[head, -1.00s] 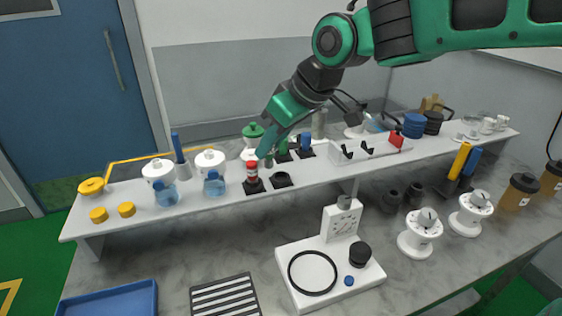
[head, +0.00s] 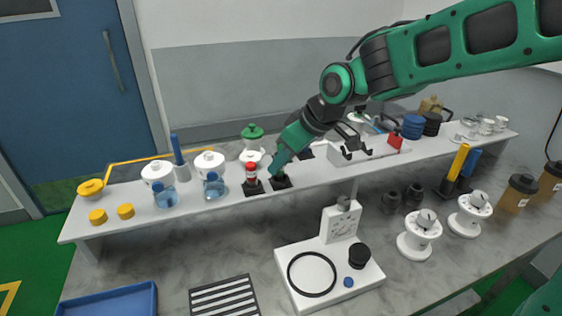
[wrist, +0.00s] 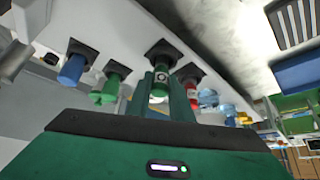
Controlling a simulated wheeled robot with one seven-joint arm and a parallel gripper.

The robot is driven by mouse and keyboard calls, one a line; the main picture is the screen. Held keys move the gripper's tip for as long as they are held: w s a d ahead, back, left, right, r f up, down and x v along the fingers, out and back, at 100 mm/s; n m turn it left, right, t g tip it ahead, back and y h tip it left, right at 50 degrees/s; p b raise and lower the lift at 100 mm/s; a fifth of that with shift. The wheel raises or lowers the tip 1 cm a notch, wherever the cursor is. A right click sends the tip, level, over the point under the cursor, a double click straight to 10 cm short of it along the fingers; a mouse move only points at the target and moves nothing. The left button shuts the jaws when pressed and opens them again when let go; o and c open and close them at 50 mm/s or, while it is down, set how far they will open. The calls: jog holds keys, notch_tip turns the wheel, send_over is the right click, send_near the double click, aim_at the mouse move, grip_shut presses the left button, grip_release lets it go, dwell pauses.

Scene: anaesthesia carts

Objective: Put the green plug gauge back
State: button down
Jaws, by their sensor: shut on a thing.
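My gripper (head: 277,172) is low over the shelf, shut on the green plug gauge. In the wrist view my gripper's fingers (wrist: 160,88) close on the green plug gauge (wrist: 160,76), which has a pale mark on its side. The gauge's end is at a black square holder (wrist: 168,46); in the head view that holder (head: 282,183) is directly under my gripper. I cannot tell whether the gauge is fully seated. In the head view my gripper hides most of the gauge.
A red-and-white gauge (head: 252,174) stands in its holder just left. In the wrist view another green piece (wrist: 109,90) and a blue one (wrist: 72,68) stand in holders on the other side. A white rack (head: 362,152) stands to the right.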

jog(key=c, duration=1.6)
grip_release()
jog(key=v, duration=1.2)
